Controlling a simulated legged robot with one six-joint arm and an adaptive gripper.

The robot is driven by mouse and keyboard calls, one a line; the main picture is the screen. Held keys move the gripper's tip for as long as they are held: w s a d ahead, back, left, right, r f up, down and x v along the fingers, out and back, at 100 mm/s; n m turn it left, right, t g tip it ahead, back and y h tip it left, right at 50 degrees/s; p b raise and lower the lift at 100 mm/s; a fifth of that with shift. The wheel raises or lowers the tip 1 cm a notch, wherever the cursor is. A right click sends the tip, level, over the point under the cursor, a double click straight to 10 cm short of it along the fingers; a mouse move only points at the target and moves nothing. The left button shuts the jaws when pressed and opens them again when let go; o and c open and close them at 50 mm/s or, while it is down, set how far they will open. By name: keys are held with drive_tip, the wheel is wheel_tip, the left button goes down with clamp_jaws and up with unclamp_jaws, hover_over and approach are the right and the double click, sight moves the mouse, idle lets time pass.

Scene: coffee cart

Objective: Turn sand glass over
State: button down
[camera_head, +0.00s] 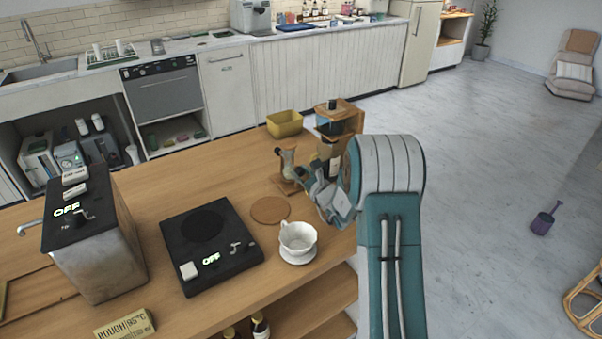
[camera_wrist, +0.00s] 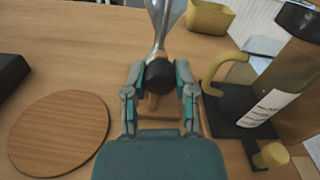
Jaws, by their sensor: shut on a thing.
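The sand glass (camera_head: 288,158) is a clear glass shape with a narrow waist, on the wooden counter near a small wooden base. In the wrist view its glass part (camera_wrist: 165,18) runs up out of the top edge, with a dark round piece (camera_wrist: 159,74) at its near end. My gripper (camera_wrist: 160,92) is shut around this near end, one finger on each side. In the head view my gripper (camera_head: 318,190) is beside the sand glass, and my arm covers part of the area. The sand level cannot be made out.
A round wooden coaster (camera_wrist: 58,133) lies left of my gripper. A yellow bin (camera_head: 285,123) stands behind.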

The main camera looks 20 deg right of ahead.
drive_tip(key=m, duration=0.4)
drive_tip(key=shift+m, duration=0.3)
drive_tip(key=shift+c, duration=2.2)
unclamp_jaws()
drive_tip(key=s, duration=0.4)
drive_tip(key=s+d, duration=0.1)
drive_tip(key=s, duration=0.2)
drive_tip(key=s+d, duration=0.1)
drive_tip(key=s, duration=0.3)
drive_tip(key=shift+s+d+f, duration=0.1)
drive_tip(key=shift+s+d, duration=0.05)
drive_tip(key=shift+s, duration=0.2)
